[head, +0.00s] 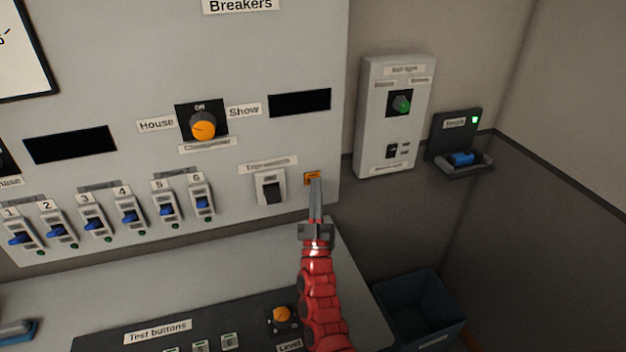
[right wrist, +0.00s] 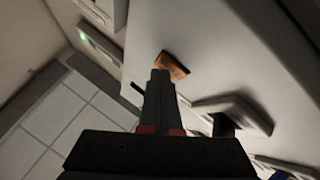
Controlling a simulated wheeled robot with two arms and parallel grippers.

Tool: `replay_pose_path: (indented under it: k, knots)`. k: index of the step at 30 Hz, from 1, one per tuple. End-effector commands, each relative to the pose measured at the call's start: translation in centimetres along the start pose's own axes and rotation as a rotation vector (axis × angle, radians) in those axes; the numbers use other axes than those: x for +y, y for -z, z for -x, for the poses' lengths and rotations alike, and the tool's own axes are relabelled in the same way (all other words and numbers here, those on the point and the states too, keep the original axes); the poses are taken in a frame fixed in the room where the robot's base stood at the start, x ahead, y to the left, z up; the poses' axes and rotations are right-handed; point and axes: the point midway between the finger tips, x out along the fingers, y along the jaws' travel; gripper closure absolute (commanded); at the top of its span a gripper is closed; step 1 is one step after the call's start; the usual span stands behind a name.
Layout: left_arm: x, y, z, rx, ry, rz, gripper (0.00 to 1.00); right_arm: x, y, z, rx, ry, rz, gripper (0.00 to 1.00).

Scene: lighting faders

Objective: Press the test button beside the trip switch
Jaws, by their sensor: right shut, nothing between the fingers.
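The trip switch (head: 271,187) is a white plate with a black rocker, low on the right of the grey breaker panel (head: 230,60). The orange test button (head: 311,177) sits just right of it. My right gripper (head: 316,184) is shut and empty, its fingertips at the lower edge of the button in the head view. In the right wrist view the orange button (right wrist: 172,67) shows just beyond the fingertips (right wrist: 160,73). I cannot tell whether they touch it. The trip switch (right wrist: 233,112) shows at the right there. My left gripper is not in view.
Several blue-levered breakers (head: 130,215) line the panel's lower left. A white box with a green knob (head: 402,105) and a dark holder with a blue item (head: 461,159) are at right. A desk console (head: 200,325) lies below, with a dark bin (head: 420,305) beside it.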

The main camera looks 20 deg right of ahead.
Motion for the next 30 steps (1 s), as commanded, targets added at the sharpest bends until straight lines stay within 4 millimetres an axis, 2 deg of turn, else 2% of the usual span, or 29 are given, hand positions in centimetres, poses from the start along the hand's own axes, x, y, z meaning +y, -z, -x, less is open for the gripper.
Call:
replay_pose_path:
  k: [12,23,30]
  knots:
    - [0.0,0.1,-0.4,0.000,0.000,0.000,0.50,0.7,0.7,1.0,-0.001,0.001,0.001,1.00]
    - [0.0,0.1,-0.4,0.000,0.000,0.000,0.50,0.8,0.8,1.1,-0.001,0.001,0.000,1.00]
    - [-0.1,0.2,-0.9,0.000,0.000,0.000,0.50,1.8,1.7,2.4,-0.001,0.000,0.000,1.00]
